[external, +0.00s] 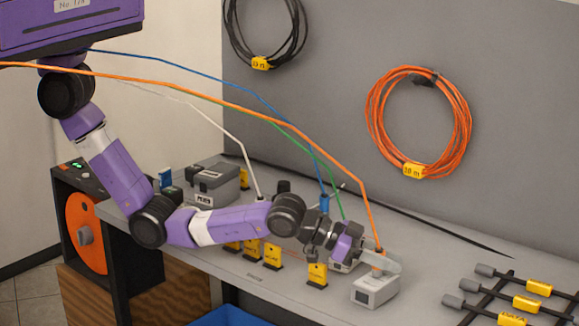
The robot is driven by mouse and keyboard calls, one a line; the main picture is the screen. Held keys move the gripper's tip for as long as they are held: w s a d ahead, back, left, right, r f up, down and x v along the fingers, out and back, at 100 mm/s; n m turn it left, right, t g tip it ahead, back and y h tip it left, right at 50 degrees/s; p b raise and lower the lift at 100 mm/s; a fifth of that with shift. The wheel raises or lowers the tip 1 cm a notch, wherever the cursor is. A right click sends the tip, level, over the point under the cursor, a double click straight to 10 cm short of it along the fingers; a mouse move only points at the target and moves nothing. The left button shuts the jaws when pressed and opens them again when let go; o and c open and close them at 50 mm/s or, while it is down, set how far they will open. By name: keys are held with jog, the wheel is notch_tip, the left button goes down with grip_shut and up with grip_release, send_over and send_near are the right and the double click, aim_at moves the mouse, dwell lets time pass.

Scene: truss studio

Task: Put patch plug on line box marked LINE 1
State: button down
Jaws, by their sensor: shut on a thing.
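My gripper (382,262) is at the end of my purple arm, over the right part of the grey bench. It is shut on the plug of the orange cable (340,155), just above or at the top of a small grey box (374,292). The fingers hide most of the plug, so I cannot tell whether it touches the box. Another grey box is partly hidden behind my gripper. A blue plug (324,204) stands upright behind my wrist, and a green cable (328,185) runs down beside it. No LINE 1 marking is readable.
Yellow tags (317,274) stand along the bench (440,262) front, below my forearm. A larger grey case (213,185) is at left.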

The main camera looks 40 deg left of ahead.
jog(key=shift+f, duration=0.35)
jog(key=shift+f, duration=0.1)
jog(key=c, duration=1.2)
grip_release()
jog(key=shift+r, duration=0.25)
jog(key=shift+s+a, duration=0.15)
jog(key=shift+a, duration=0.1)
jog(key=v, duration=1.1)
jog(key=shift+a, duration=0.15)
jog(key=shift+s, duration=0.1)
